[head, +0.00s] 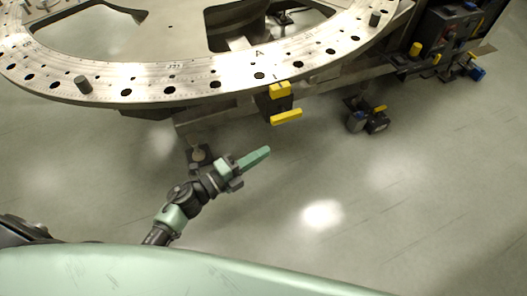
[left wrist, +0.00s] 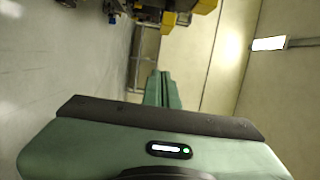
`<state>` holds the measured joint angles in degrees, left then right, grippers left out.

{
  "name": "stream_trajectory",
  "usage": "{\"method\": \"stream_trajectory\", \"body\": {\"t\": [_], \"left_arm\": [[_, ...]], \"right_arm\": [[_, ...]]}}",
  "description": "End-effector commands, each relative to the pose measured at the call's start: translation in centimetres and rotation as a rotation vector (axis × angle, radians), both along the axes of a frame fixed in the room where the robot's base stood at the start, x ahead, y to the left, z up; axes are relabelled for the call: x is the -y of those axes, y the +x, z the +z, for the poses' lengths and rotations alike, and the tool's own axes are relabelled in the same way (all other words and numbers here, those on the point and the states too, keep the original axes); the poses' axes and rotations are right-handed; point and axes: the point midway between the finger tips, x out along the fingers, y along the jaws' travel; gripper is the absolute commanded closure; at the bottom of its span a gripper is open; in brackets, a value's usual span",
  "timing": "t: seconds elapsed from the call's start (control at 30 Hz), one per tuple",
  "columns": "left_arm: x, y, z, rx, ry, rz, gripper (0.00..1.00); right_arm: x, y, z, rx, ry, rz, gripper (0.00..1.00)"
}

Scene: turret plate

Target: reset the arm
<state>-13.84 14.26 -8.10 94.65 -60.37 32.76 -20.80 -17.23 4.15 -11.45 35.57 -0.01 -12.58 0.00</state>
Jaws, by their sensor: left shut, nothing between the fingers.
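My left gripper (head: 256,158) is shut and empty. In the head view it hangs in front of the turret plate (head: 182,79), below its near rim, with its green fingers pointing right and slightly up. The left wrist view shows the same green fingers (left wrist: 162,90) close together with nothing between them. My right gripper is not in view.
Dark machine parts (head: 440,42) stand at the upper right. The floor (head: 400,200) at the right is clear.

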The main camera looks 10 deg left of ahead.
Motion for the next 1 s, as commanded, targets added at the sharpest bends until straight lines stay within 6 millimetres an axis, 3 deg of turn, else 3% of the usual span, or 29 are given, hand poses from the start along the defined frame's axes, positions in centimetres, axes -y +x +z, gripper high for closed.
{"method": "stream_trajectory", "body": {"t": [0.37, 0.47, 0.57, 0.67, 0.77, 0.87, 1.0], "left_arm": [[0.0, 0.0, -0.1, -0.001, 0.0, 0.001, 1.0], [-0.4, 0.1, -1.2, -0.041, -0.023, 0.027, 1.0], [-1.9, 0.2, -4.8, -0.165, -0.098, 0.11, 1.0], [-4.2, -0.5, -10.9, -0.362, -0.207, 0.252, 1.0], [-6.7, -2.8, -17.9, -0.579, -0.317, 0.42, 1.0], [-8.7, -6.4, -24.4, -0.781, -0.408, 0.585, 1.0], [-10.8, -13.3, -32.4, -1.042, -0.505, 0.818, 1.0]], "right_arm": [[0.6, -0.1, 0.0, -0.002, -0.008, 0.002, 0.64], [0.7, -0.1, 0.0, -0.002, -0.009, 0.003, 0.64], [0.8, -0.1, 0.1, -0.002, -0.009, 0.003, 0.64], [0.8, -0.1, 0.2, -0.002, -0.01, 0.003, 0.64], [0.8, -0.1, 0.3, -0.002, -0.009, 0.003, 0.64], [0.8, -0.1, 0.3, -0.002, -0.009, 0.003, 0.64], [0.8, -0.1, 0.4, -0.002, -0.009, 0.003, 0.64]]}}
